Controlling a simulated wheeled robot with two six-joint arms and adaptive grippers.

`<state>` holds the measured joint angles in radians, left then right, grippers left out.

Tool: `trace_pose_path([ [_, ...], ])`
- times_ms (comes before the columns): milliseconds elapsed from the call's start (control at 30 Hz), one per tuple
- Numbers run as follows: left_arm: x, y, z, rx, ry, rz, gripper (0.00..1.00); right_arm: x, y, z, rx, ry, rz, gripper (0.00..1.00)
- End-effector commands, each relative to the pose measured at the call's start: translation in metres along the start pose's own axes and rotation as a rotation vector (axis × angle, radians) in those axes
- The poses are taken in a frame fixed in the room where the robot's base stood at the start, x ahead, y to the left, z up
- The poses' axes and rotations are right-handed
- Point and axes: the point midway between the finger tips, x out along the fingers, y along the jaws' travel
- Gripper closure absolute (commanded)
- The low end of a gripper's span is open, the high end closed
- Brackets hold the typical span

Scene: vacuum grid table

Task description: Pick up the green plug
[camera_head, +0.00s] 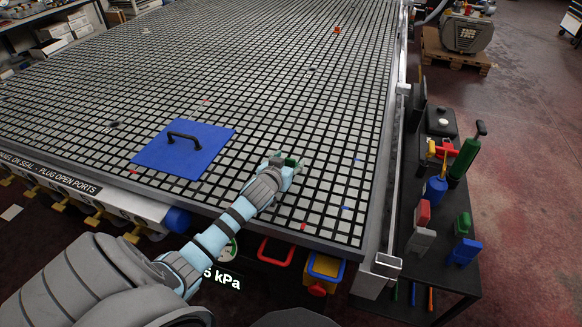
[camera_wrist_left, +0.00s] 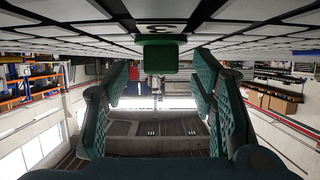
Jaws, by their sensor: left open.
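The green plug (camera_wrist_left: 158,57) shows in the wrist view, against the grid table at the top of that upside-down picture. It lies straight ahead, between the lines of my left gripper's (camera_wrist_left: 162,78) two dark green padded fingers. The fingers are spread, with a visible gap on each side of the plug. In the head view my left gripper (camera_head: 286,166) is low over the near part of the grid. Green shows at its tips, but I cannot tell plug from finger pads there. My right gripper is not in view.
The grid table (camera_head: 330,190) fills the middle. A blue plate (camera_head: 190,155) with a black handle lies left of my gripper. Small red and blue pieces are scattered around. A dark side cart (camera_head: 425,270) with tools and coloured blocks stands right of the table edge.

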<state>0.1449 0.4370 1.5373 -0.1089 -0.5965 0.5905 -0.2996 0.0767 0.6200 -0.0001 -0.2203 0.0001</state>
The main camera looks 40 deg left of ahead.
Motion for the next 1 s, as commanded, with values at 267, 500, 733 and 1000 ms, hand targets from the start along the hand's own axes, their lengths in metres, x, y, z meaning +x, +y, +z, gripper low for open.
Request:
trace_pose_path([
  [267, -0.001, 0.0, 0.0, 0.0, 0.0, 0.0, 0.85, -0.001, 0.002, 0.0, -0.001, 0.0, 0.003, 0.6],
  [500, -0.001, 0.0, 0.0, 0.0, 0.0, 0.0, 0.94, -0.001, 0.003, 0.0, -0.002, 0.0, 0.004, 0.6],
  [733, -0.005, 0.0, -0.012, 0.001, 0.003, 0.0, 0.94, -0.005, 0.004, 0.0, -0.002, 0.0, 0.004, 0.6],
  [1000, -0.035, 0.0, -0.085, 0.002, 0.008, 0.001, 0.94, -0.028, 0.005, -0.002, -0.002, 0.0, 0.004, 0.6],
])
